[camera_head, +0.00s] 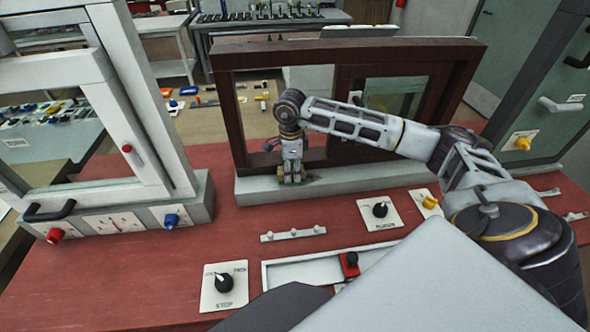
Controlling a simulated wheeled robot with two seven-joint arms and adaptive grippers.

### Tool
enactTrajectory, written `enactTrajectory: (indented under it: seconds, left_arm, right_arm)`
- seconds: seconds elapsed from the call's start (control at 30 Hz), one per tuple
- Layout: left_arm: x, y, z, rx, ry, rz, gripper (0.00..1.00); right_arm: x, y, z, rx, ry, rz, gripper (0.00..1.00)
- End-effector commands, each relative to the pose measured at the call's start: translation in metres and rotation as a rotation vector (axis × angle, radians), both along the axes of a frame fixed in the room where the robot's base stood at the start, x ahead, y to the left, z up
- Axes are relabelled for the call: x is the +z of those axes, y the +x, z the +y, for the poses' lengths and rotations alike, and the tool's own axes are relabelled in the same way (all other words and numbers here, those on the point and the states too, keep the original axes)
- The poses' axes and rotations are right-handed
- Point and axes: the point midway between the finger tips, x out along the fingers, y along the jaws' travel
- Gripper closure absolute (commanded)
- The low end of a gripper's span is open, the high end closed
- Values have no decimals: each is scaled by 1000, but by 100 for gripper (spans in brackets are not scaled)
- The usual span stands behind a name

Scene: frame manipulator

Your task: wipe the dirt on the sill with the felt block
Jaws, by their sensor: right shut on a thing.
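The pale grey sill (375,181) runs along the foot of the dark brown window frame (345,50). My right gripper (291,180) points down at the left part of the sill, with its fingertips close to the top surface. It is shut on the felt block, which is small here and mostly hidden by the fingers. A small dark brownish patch (308,181) shows on the sill just right of the fingertips; I cannot tell whether it is dirt or part of the block. My left gripper is not in view.
A white window frame (105,215) with red and blue knobs stands at the left. On the red bench are a dial plate (207,299), a second dial plate (366,224), a small peg rail (292,235) and a white tray (275,270) with a red-and-black piece (349,265).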

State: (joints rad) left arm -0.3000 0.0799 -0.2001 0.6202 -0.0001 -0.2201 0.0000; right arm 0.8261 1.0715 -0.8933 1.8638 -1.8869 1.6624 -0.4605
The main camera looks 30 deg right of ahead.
Motion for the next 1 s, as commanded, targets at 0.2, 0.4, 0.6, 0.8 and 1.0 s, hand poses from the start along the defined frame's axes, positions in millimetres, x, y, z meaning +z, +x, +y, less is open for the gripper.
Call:
enactTrajectory:
  seconds: [0.2, 0.4, 0.6, 0.8, 1.0]
  left_arm:
    - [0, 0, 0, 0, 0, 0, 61]
    - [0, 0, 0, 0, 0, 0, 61]
    - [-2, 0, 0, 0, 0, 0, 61]
    - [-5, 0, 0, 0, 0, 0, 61]
    - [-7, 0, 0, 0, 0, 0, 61]
  right_arm:
    - [1, 1, 1, 0, 0, -2, 77]
    - [1, 2, 1, 0, 0, -3, 77]
    - [0, 5, 10, 1, 1, -3, 77]
    - [0, 10, 20, 1, 1, -4, 77]
    - [-2, 15, 29, 1, 1, -3, 77]
